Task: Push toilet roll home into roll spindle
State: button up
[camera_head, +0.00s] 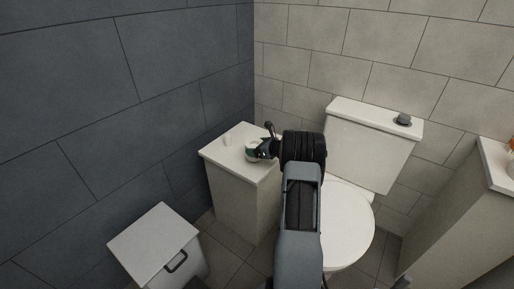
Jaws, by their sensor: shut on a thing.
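My gripper (262,149) is at the end of my arm, over the top of the low white cabinet. It is shut on a small pale roll with a greenish part (252,152), which I take to be the toilet roll. Most of the roll is hidden by the fingers and wrist. It is just above or touching the cabinet top; I cannot tell which. I cannot make out the roll spindle; my wrist and arm hide the area to the right of the cabinet top.
A lidded bin (153,242) stands front left. A counter (495,165) is at far right.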

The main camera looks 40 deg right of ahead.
jog(key=shift+f+b, duration=1.1)
jog(key=shift+f, duration=0.4)
jog(key=o, duration=0.8)
jog(key=shift+s, duration=0.1)
jog(key=p+v, duration=0.2)
jog(key=v, duration=1.1)
jog(key=shift+s+d+r, duration=0.15)
jog(key=shift+s, duration=0.15)
